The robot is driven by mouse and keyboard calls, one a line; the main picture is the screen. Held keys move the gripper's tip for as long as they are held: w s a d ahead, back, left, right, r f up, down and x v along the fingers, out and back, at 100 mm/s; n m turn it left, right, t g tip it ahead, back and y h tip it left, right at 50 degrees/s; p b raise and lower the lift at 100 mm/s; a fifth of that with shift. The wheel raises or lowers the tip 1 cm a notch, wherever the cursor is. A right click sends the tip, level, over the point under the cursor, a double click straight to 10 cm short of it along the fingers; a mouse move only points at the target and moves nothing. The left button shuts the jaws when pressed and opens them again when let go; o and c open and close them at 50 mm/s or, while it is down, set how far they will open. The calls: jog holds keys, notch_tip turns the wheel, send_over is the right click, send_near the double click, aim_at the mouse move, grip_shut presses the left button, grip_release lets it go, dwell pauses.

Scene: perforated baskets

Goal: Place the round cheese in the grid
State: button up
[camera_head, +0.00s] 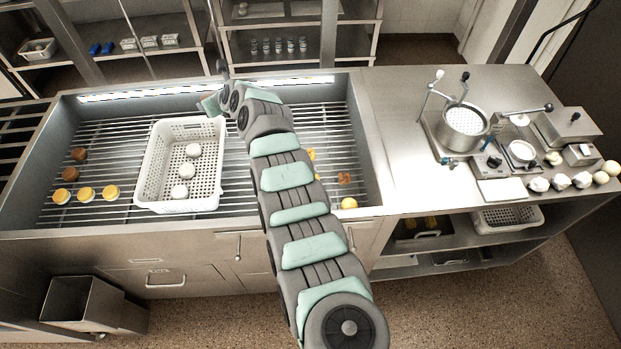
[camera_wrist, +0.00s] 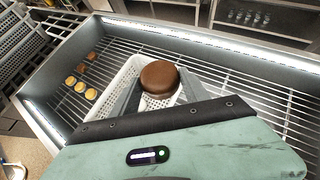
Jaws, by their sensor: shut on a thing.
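My gripper (camera_wrist: 158,88) is shut on a round brown cheese (camera_wrist: 159,74) in the wrist view, with one finger on each side. It holds the cheese above the metal bar grid (camera_wrist: 206,72). In the head view my gripper (camera_head: 209,105) is over the back right edge of the white basket, and the held cheese cannot be made out. The grid (camera_head: 110,140) spans the steel basin. Two brown cheeses (camera_head: 75,173) and several yellow ones (camera_head: 86,194) rest on the grid at the left.
A white perforated basket (camera_head: 152,172) stands on the grid with three white cheeses (camera_head: 180,192) inside. More pieces, including a brown one (camera_head: 344,178) and a yellow one (camera_head: 349,203), lie right of my arm. Steel walls (camera_head: 371,150) edge the basin. Bare grid shows left of the basket.

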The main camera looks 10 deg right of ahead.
jog(key=w+d+f+m+h+b, duration=0.1)
jog(key=d+f+b, duration=0.15)
jog(key=d, duration=0.35)
jog(key=w+d+f+m+t+h+b, duration=0.1)
jog(key=d+f+b, duration=0.15)
jog(key=d, duration=0.25)
jog(key=d+f+m+b, duration=0.1)
jog(key=d+f+b, duration=0.15)
jog(key=d, duration=0.35)
jog(key=s+d+f+m+h+b, duration=0.2)
jog(key=d+f+h+b, duration=0.1)
jog(key=d, duration=0.8)
jog(key=s+d+f+m+h+b, duration=0.2)
jog(key=s+d+b, duration=0.15)
jog(key=d, duration=0.75)
jog(key=f+b, duration=0.2)
jog(key=f, duration=0.3)
jog(key=f+b, duration=0.2)
jog(key=f, duration=0.3)
jog(key=f+b, duration=0.2)
jog(key=f, duration=0.3)
jog(key=shift+w+a+f, duration=0.2)
jog(key=shift+w+f, duration=0.1)
notch_tip(320, 180, down, 4)
jog(key=b, duration=0.3)
jog(key=shift+f+b, duration=0.15)
jog(key=shift+b, duration=0.15)
jog(key=shift+r, duration=0.2)
jog(key=shift+w, duration=0.1)
